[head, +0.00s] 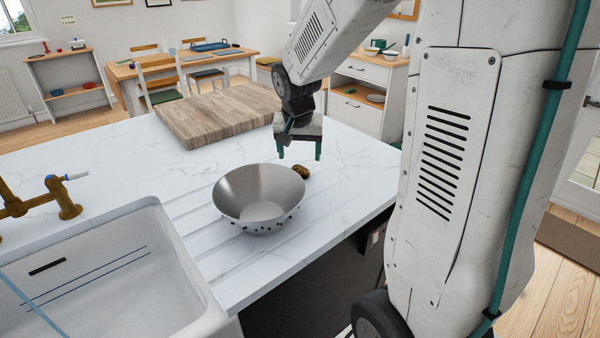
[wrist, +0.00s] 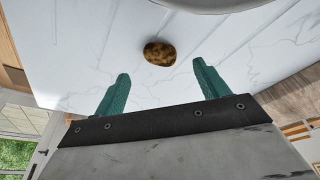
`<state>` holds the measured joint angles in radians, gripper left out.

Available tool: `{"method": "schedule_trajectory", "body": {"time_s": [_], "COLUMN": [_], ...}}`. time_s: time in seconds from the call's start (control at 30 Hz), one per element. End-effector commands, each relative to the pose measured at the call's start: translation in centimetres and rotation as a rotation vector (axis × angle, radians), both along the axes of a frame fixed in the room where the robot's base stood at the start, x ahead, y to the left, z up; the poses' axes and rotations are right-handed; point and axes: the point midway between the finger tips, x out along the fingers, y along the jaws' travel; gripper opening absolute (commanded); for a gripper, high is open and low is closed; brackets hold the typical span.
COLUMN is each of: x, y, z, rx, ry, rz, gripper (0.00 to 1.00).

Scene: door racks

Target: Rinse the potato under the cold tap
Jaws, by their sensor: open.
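The potato (head: 301,172) is small and brown and lies on the white marble worktop, just right of the metal colander. It also shows in the wrist view (wrist: 160,53), ahead of and between the two fingers. My gripper (head: 299,156) has teal fingers, is open and empty, and hangs above the worktop near the potato without touching it. In the wrist view my gripper (wrist: 160,82) has its fingers wide apart. A brass tap (head: 62,198) with a blue-marked lever stands at the left by the white sink (head: 150,215). The tap's spout is cut off by the picture's left edge.
The metal colander (head: 240,205) stands empty on the drainer grooves between the sink and potato. A thick wooden board (head: 200,122) lies behind it. The worktop's front right edge (head: 330,240) is close. Bare worktop lies right of the potato.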

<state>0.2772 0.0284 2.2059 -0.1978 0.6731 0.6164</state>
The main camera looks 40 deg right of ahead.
Motion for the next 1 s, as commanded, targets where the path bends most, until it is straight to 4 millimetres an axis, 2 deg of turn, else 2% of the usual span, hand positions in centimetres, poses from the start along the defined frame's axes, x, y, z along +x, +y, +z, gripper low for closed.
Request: {"method": "schedule_trajectory", "body": {"time_s": [0.5,0.77,0.8,0.93,0.97,1.0], "x": [1.5,1.5,1.5,1.5,1.5,1.5], "y": [-1.3,-1.4,-1.4,-1.4,-1.4,-1.4], "z": [-6.3,-6.5,-6.5,-6.5,-6.5,-6.5], "rx": [0.001,0.000,0.001,0.001,0.001,0.001], "ry": [0.003,0.001,0.002,0.002,0.002,0.002], "rz": [0.002,0.002,0.002,0.002,0.002,0.002], "gripper": [0.73,0.73,0.68,0.32,0.26,0.26]}}
